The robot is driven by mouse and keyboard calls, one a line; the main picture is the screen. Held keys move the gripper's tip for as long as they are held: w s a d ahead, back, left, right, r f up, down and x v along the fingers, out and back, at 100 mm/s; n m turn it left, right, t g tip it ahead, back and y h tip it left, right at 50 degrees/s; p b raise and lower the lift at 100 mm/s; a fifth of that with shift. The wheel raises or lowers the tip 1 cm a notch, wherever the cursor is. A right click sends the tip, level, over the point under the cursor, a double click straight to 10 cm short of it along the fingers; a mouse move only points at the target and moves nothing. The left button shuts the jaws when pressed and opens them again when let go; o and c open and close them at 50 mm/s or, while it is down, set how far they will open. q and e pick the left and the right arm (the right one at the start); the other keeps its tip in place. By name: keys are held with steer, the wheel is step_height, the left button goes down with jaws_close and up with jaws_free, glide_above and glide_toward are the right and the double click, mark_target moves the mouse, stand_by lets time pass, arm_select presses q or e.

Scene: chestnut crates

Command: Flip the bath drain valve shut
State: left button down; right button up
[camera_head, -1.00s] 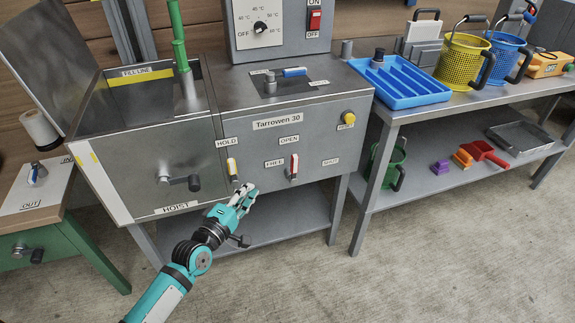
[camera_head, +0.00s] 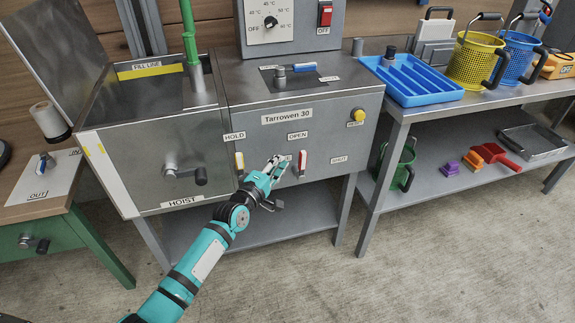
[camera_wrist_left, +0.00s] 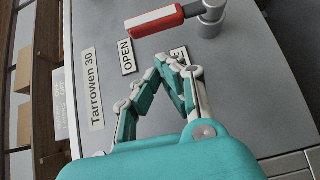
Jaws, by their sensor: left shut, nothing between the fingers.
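The drain valve is a red-and-white lever (camera_head: 303,162) on the front of the grey Tarrowen 30 machine (camera_head: 330,112). It stands upright, pointing up toward the OPEN label (camera_head: 298,135); the SHUT label (camera_head: 339,159) is to its right. In the left wrist view the red lever (camera_wrist_left: 155,21) joins a grey pivot (camera_wrist_left: 211,14). My left gripper (camera_head: 277,162) is shut and empty, just left of the lever and near the panel. In the wrist view its fingertips (camera_wrist_left: 178,68) cover part of a small label, apart from the lever. My right gripper is not in view.
A yellow-and-white lever (camera_head: 239,162) under HOLD (camera_head: 234,136) is left of my gripper. A hoist crank (camera_head: 188,176) sticks out farther left. A yellow button (camera_head: 358,115) is at upper right. The floor in front is clear.

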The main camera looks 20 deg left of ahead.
mark_target(302, 167)
arm_select(q)
steer(key=shift+w+d, duration=0.4)
steer(key=shift+d, duration=0.25)
steer(key=shift+w+d, duration=0.35)
steer(key=shift+d, duration=0.25)
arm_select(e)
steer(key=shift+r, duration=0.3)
